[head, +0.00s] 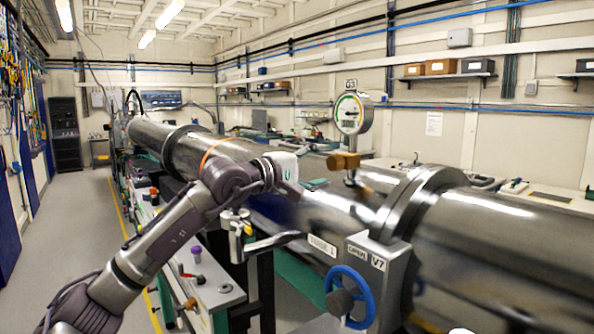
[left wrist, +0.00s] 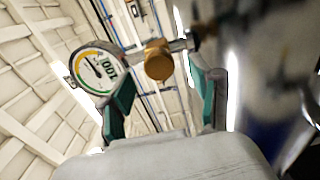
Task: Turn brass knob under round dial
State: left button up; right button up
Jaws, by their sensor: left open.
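The round dial (head: 351,113) is a white-faced gauge on a stem above the large steel pipe, with a "G3" tag over it. The brass knob (head: 343,161) sits just below the dial. My left gripper (head: 291,178) is left of the knob in the head view, its fingers hard to make out there. In the left wrist view, the knob (left wrist: 158,60) shows ahead between the green-padded fingers of my open left gripper (left wrist: 162,80). The dial (left wrist: 97,70) is left of the knob, beyond the left finger. No contact with the knob is visible. My right gripper is not in view.
A blue handwheel (head: 350,297) on a grey box marked V7 stands at the front, below the dial. The steel pipe (head: 480,225) fills the right side. A lever handle (head: 273,242) is below my left arm. The aisle floor (head: 75,235) at left is clear.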

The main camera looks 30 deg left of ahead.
pick_arm(q)
jog(key=v, duration=0.9)
jog(key=shift+w, duration=0.1)
